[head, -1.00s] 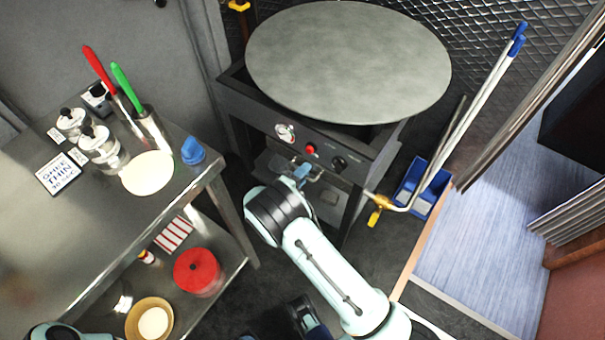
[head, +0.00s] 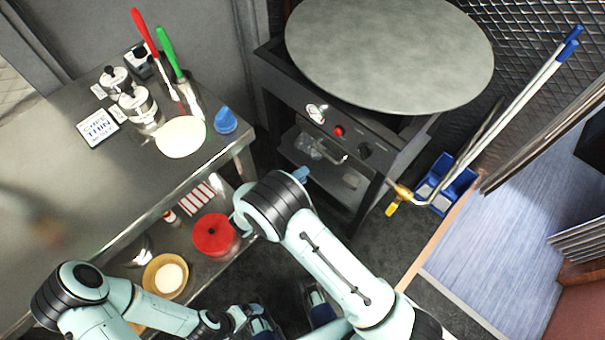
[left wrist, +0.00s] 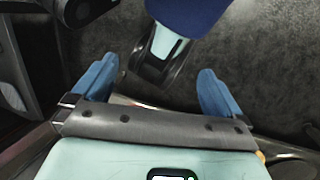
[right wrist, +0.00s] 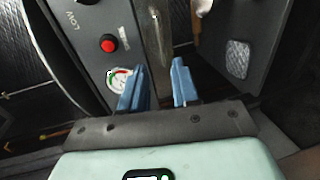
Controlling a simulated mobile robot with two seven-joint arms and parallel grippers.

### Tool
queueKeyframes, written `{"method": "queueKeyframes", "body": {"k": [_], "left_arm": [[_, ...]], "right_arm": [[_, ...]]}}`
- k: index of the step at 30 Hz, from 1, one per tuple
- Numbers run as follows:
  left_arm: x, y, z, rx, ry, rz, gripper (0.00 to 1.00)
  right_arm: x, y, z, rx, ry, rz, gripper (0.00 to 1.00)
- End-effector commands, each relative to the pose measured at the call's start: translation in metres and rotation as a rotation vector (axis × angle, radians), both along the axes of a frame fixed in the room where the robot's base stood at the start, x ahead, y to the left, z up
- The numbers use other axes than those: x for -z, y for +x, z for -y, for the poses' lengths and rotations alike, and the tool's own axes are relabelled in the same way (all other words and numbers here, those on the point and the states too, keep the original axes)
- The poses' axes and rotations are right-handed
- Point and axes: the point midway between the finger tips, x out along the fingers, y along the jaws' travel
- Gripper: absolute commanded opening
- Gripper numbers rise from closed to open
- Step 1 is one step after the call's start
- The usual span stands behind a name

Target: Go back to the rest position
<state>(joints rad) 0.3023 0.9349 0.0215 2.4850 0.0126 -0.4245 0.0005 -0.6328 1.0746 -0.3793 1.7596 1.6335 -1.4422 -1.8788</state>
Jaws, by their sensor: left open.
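My left gripper (head: 264,325) is low at the bottom of the head view, partly cut off by the edge. In the left wrist view its two blue fingers (left wrist: 155,85) are wide apart with nothing between them, above the dark floor. My right gripper (head: 302,174) is in front of the black oven, mostly hidden behind its own wrist. In the right wrist view its fingers (right wrist: 158,84) stand a small gap apart and look empty. The oven handle (right wrist: 160,35) lies beyond the fingertips, and it also shows in the head view (head: 330,152).
The steel table (head: 50,165) at left holds shakers, tools and a dough round (head: 181,138). A red container (head: 215,235) and a bowl (head: 165,276) are on its lower shelf. The oven (head: 350,130) carries a large round plate (head: 390,50). A blue bin (head: 447,182) stands right.

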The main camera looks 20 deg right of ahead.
Motion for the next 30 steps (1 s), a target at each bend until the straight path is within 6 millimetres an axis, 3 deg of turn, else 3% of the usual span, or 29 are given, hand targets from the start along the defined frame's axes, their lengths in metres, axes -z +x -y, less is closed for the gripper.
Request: {"method": "queueKeyframes", "body": {"k": [14,17,20,23,26,30], "left_arm": [[-0.003,0.000,0.000,0.000,0.000,0.000,1.00],[-0.012,0.000,0.000,0.001,-0.001,-0.001,1.00],[-0.028,-0.001,0.000,0.003,-0.002,-0.007,1.00],[-0.045,-0.001,0.000,0.005,-0.003,-0.013,1.00],[-0.062,0.000,0.000,0.008,-0.005,-0.019,1.00],[-0.085,0.003,0.001,0.011,-0.009,-0.029,1.00]], "right_arm": [[0.003,0.000,0.005,-0.008,0.015,0.005,0.30],[0.016,0.002,0.019,-0.048,0.092,0.036,0.30],[0.044,-0.004,0.037,-0.099,0.271,0.075,0.30],[0.080,-0.027,0.046,-0.105,0.544,0.093,0.30],[0.110,-0.068,0.039,-0.034,0.847,0.078,0.30],[0.123,-0.144,0.010,0.193,1.248,0.010,0.30]]}}
